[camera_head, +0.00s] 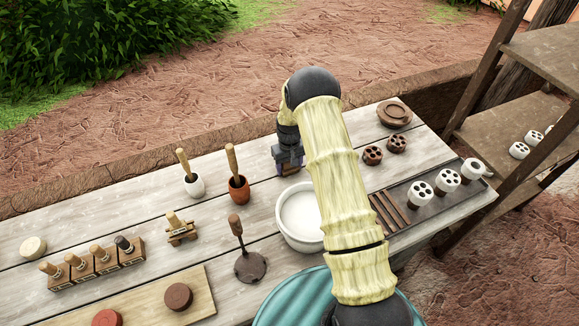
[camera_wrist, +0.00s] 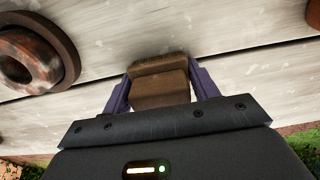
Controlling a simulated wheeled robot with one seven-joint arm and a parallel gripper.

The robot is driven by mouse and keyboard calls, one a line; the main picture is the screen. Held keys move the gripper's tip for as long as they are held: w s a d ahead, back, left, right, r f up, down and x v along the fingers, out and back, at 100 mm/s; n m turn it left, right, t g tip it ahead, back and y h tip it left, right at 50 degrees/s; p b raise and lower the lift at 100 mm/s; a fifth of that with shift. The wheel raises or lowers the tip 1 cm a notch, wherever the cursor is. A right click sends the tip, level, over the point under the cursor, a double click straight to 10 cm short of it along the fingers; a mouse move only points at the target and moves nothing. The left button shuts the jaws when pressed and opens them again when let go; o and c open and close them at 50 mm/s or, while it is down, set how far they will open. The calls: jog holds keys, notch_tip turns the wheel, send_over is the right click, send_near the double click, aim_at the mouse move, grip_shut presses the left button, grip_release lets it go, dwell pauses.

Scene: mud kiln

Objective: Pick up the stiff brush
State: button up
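A brown block-like thing (camera_wrist: 158,82), which looks like the stiff brush, stands between my gripper's two purple fingers in the wrist view. Its far part is a darker brown band and its nearer part is lighter. My gripper (camera_wrist: 160,88) has one finger on each side of it, close to its sides. I cannot tell whether the fingers press on it. In the head view my gripper (camera_head: 288,166) points down near the table's back edge, left of my arm. The brush is mostly hidden there.
A white basin (camera_head: 287,225) stands just in front of my gripper. A reddish-brown pot (camera_head: 239,195) and a white pot (camera_head: 195,190) stand to its left. Brown round pieces (camera_head: 372,155) and a dark tray (camera_head: 440,198) lie to the right. Bare planks show between them.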

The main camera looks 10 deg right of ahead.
jog(key=shift+r, duration=0.1)
notch_tip(320, 180, up, 10)
jog(key=shift+f+b, duration=0.1)
jog(key=shift+b, duration=0.9)
